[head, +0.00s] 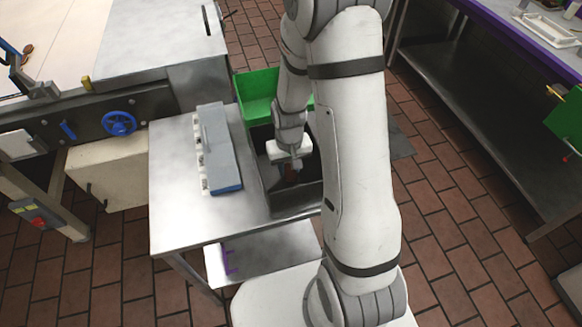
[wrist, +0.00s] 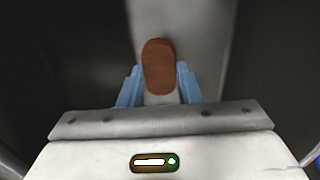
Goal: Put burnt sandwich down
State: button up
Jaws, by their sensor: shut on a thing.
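The burnt sandwich (wrist: 159,66) is a dark brown, rounded oblong piece. In the wrist view it sits between the two blue fingers of my gripper (wrist: 160,84), which is shut on it. The wrist view shows dark walls at the sides and a grey surface behind the sandwich. I cannot tell whether the sandwich touches the bin's bottom.
A steel table (head: 173,205) stands left of the bin and carries a grey and blue rack (head: 218,150). A green bin (head: 256,88) stands behind the dark one. A machine with a blue handwheel (head: 119,123) is at the left. Brick-tiled floor (head: 450,190) is clear to the right.

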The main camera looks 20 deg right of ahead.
jog(key=shift+f, duration=0.55)
jog(key=o, duration=0.5)
jog(key=shift+f, duration=0.2)
jog(key=shift+c, duration=0.2)
jog(key=o, duration=0.5)
jog(key=shift+r, duration=0.1)
jog(key=shift+c, duration=0.2)
